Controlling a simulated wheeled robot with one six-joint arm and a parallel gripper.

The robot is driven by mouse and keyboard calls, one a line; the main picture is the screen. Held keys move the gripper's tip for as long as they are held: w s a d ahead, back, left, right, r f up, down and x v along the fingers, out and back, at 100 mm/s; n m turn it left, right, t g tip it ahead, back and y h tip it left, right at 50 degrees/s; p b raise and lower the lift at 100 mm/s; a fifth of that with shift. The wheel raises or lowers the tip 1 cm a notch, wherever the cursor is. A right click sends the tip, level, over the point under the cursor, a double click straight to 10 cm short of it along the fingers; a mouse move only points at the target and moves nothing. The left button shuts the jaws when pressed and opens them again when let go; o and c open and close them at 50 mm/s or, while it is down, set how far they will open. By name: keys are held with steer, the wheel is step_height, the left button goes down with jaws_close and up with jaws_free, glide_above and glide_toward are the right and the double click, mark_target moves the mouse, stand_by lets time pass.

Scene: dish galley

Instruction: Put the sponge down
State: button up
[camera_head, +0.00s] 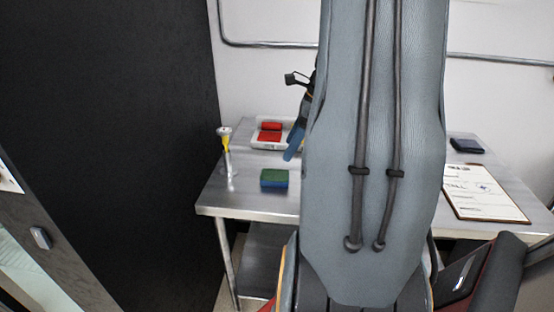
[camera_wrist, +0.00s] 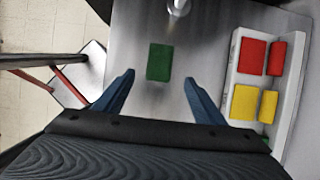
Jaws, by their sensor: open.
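The sponge (camera_head: 274,178), green on top and blue below, lies flat on the steel table (camera_head: 240,201) near its front left. In the wrist view the green sponge (camera_wrist: 160,62) lies on the table beyond my fingertips, roughly between their lines and apart from both. My gripper (camera_wrist: 158,82) has its two blue fingers spread wide with nothing between them. In the head view a blue finger of my gripper (camera_head: 292,142) shows above the table, behind and right of the sponge; my arm hides the rest.
A white tray (camera_head: 258,146) holds red blocks at the back; the wrist view shows red, yellow and green blocks in the tray (camera_wrist: 286,122). A yellow-and-silver upright item (camera_head: 226,143) stands at the left edge. A clipboard (camera_head: 489,215) and dark flat object (camera_head: 466,145) lie right.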

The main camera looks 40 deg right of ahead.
steer(key=s+a+f+n+g+h, duration=0.1)
steer(key=s+a+n, duration=0.1)
steer(key=a+n, duration=1.2)
steer(key=s+a+f+n+h, duration=0.2)
steer(key=s+a+n, duration=0.1)
steer(key=a+n, duration=1)
steer(key=a, duration=0.5)
steer(key=shift+s+n+g, duration=0.2)
steer(key=shift+n+g, duration=0.2)
steer(key=shift+f+b, duration=0.35)
steer(key=shift+f, duration=0.05)
